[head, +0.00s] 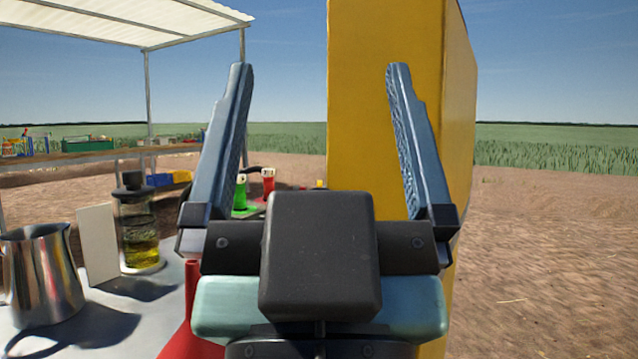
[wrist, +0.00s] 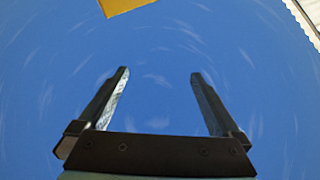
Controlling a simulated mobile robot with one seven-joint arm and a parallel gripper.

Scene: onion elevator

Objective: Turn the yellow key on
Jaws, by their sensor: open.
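My gripper (head: 318,66) is raised in front of the head camera, its two fingers pointing up and spread wide with nothing between them. In the wrist view my gripper (wrist: 160,72) is also open and empty against blue sky. A small yellow piece (head: 320,184) shows just above my gripper's body, beside a tall yellow cabinet; it may be the yellow key, but it is too small and too covered to tell. A green piece (head: 240,193) and a red piece (head: 268,182) stand to its left, behind my left finger.
The tall yellow cabinet (head: 385,110) rises behind my gripper. At left, a metal jug (head: 40,275), a white board (head: 97,245) and a glass bottle (head: 138,225) stand on a light table. A roofed stall with shelves is behind. Open ground lies at right.

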